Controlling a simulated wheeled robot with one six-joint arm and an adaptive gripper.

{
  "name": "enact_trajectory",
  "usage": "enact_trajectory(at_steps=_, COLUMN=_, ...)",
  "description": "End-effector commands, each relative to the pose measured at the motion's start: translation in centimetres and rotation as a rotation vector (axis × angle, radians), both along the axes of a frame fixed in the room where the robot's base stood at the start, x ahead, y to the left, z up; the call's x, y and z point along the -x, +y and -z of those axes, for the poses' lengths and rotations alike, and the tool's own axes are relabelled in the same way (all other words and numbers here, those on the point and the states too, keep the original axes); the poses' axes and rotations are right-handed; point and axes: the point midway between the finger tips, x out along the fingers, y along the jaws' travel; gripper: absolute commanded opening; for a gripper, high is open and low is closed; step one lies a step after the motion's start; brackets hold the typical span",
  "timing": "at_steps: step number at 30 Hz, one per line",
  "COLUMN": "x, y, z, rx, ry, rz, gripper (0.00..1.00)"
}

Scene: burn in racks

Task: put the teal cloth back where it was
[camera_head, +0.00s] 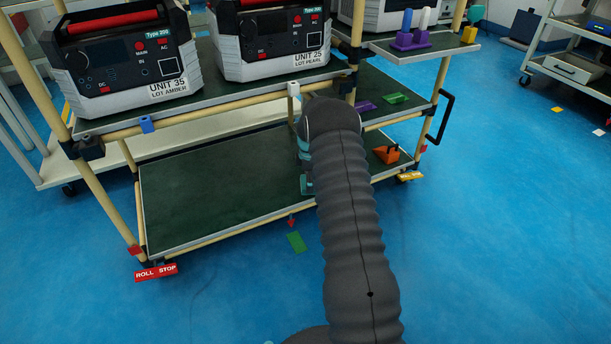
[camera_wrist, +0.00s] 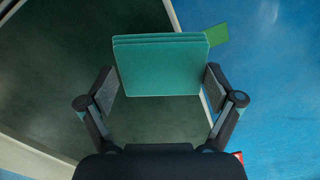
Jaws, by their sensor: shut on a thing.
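The teal cloth (camera_wrist: 160,68) shows in the wrist view as a folded, layered square. My gripper (camera_wrist: 160,88) is shut on it, with one finger at its left side and one at its right. Below the cloth in that view are the dark green surface of the rack's lower shelf (camera_wrist: 60,75) and the shelf's pale edge. I cannot tell whether the cloth touches the shelf. In the head view my arm hides most of the gripper and cloth, beside the right part of the lower shelf (camera_head: 220,190).
Two power units, Unit 35 (camera_head: 125,60) and Unit 25 (camera_head: 270,40), stand on the upper shelf. An orange object (camera_head: 387,154) sits right of my arm. A green floor patch (camera_head: 296,242) lies before the rack. The lower shelf's left part is bare.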

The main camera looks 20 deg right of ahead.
Motion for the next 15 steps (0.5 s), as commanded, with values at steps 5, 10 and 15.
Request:
enact_trajectory(at_steps=5, x=-2.7, y=-0.7, z=0.2, rx=0.001, ry=-0.002, rz=0.0, gripper=0.63)
enact_trajectory(at_steps=10, x=-4.7, y=-1.3, z=0.1, rx=0.001, ry=-0.002, rz=0.0, gripper=0.63)
enact_trajectory(at_steps=15, x=-6.1, y=-1.6, z=0.1, rx=0.0, ry=-0.001, rz=0.001, gripper=0.63)
